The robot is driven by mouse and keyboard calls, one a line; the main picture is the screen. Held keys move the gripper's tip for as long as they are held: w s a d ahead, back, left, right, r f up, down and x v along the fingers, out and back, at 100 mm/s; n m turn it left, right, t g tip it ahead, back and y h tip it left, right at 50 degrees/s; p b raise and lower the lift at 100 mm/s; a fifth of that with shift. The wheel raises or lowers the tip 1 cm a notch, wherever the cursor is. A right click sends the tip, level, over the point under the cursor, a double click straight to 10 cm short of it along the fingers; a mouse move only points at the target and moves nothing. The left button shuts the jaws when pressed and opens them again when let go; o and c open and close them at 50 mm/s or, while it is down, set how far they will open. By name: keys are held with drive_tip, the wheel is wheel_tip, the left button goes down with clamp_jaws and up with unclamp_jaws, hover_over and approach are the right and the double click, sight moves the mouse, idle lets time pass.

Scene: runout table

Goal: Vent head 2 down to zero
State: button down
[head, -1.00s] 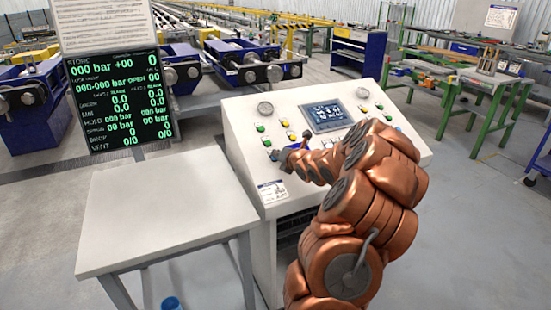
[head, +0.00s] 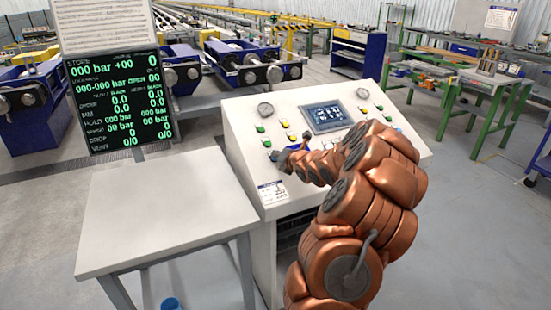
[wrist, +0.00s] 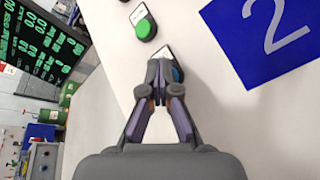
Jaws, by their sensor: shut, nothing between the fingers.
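My gripper (wrist: 163,75) is shut and empty in the wrist view, its fingertips over a blue button (wrist: 178,74) that they mostly hide. I cannot tell whether the tips touch the button. A green button (wrist: 144,29) is just above it, and a blue plate with a white 2 (wrist: 268,38) is to the right. In the head view my gripper (head: 282,156) is low on the left of the sloped white console (head: 240,112). The dark readout board (head: 115,100) shows green figures, with 000 bar near its top and 0/0 at the VENT line.
The console has a small screen (head: 326,117), gauges and several coloured buttons. A bare white table (head: 155,215) stands to its left. Blue machine units (head: 245,62) are behind, and a green-legged bench (head: 480,85) is at the right. Open floor lies at the right.

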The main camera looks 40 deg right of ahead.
drive_tip(key=shift+s+a+r, duration=0.15)
drive_tip(key=shift+s+r, duration=0.2)
drive_tip(key=shift+r, duration=0.45)
drive_tip(key=r, duration=0.1)
drive_tip(key=s+r+p, duration=0.1)
drive_tip(key=r, duration=0.1)
drive_tip(key=s+r, duration=0.1)
drive_tip(key=shift+a+r, duration=0.2)
drive_tip(key=shift+a, duration=0.15)
drive_tip(key=shift+w+a, duration=0.1)
idle(0.7)
